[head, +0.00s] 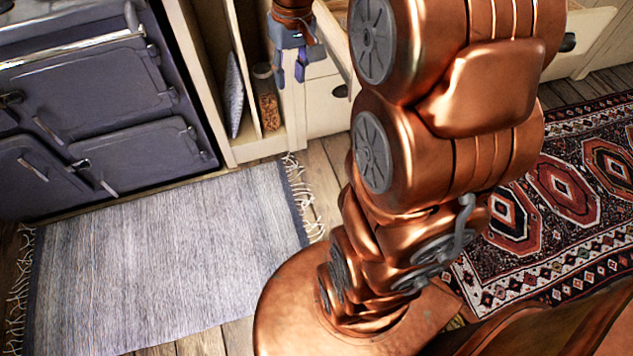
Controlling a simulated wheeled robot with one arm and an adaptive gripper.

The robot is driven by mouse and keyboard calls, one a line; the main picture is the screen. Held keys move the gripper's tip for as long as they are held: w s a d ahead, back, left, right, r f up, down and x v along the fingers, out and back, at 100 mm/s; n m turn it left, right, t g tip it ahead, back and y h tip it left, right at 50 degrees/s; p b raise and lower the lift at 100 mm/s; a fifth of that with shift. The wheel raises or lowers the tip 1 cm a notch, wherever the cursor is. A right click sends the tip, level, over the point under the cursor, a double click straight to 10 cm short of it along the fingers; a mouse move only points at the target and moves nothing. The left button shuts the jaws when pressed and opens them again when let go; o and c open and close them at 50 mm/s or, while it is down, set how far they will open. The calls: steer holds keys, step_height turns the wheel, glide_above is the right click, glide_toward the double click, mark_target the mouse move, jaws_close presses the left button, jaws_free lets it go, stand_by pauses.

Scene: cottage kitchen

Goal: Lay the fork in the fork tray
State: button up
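My gripper (290,76) shows at the top middle of the head view, pointing down in front of the cream cabinets. Its two blue-purple fingers are apart, with nothing visible between them. I see neither the fork nor the fork tray in this view. My copper arm hides much of the middle and right.
A dark range cooker (125,110) stands at the left. Beside it an open cabinet niche holds a grey board (234,95) and a jar (269,112). A grey rug (170,260) and a patterned red rug (570,195) lie on the wooden floor.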

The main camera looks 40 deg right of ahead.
steer(key=s+a+f+g, duration=0.1)
steer(key=s+a, duration=0.3)
steer(key=s, duration=0.4)
steer(key=s+a+f+n+g, duration=0.1)
steer(key=s+a+f, duration=0.2)
steer(key=s, duration=0.4)
steer(key=s+a+f+g, duration=0.1)
steer(key=s+a, duration=0.3)
steer(key=s, duration=0.4)
steer(key=shift+s+a+f+n+h, duration=0.3)
steer(key=shift+a+f+h, duration=0.1)
steer(key=shift+f, duration=0.1)
steer(key=s+p+v, duration=0.2)
steer(key=p+v, duration=0.7)
steer(key=s+p+v, duration=0.2)
steer(key=p+v, duration=0.7)
steer(key=v, duration=0.1)
steer(key=shift+w+r+t, duration=0.15)
steer(key=shift+r+t, duration=0.15)
steer(key=shift+r, duration=0.1)
